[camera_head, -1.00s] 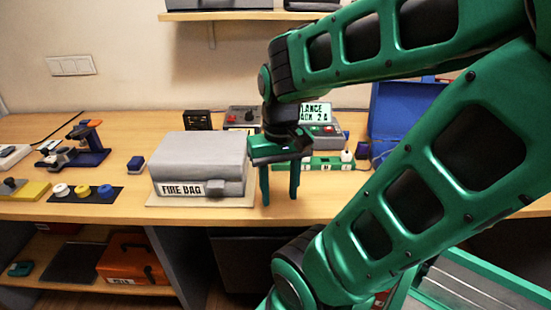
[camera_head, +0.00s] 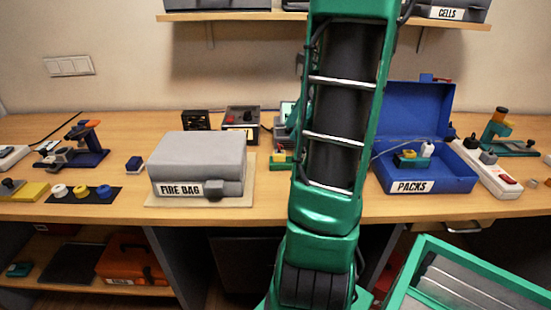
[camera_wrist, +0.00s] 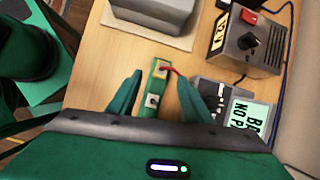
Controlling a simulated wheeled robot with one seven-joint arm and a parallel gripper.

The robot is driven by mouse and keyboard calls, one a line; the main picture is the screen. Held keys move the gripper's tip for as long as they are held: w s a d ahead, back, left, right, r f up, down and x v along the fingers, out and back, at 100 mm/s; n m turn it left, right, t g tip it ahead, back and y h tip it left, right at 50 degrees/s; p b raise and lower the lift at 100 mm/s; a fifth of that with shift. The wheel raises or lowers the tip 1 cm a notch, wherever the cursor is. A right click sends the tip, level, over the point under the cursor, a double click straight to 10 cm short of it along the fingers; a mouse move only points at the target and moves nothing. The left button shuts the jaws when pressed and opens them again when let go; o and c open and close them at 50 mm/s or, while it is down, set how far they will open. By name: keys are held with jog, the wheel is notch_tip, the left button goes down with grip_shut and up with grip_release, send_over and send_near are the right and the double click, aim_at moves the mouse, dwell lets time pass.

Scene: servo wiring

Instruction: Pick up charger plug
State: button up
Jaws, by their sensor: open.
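My gripper (camera_wrist: 157,77) is open in the wrist view, its two green fingers apart and empty above the bench. I cannot tell for certain which part is the charger plug.
A charger with a lit display (camera_wrist: 245,112) and a grey unit with a red switch (camera_wrist: 248,38) lie right of the strip in the wrist view. The grey fire bag box (camera_head: 198,160) stands left of my arm. The open blue packs box (camera_head: 455,181) holds a pack with a cable.

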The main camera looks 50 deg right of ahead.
aim_at(280, 152)
jog(key=shift+s+d+f+m+t, duration=0.1)
jog(key=shift+s+d+m+t, duration=0.1)
jog(key=shift+d+m, duration=0.3)
jog(key=shift+s+d+f+m+t, duration=0.1)
jog(key=shift+s+d+m, duration=0.1)
jog(key=shift+d+m, duration=0.25)
jog(key=x, duration=0.4)
jog(key=shift+w+a+f, duration=0.2)
jog(key=shift+f, duration=0.05)
jog(key=shift+a+x, duration=0.15)
jog(key=shift+x, duration=1.15)
jog(key=shift+a+x, duration=0.15)
jog(key=shift+x, duration=1.2)
jog(key=shift+r, duration=0.1)
jog(key=shift+s, duration=0.1)
jog(key=c, duration=1.1)
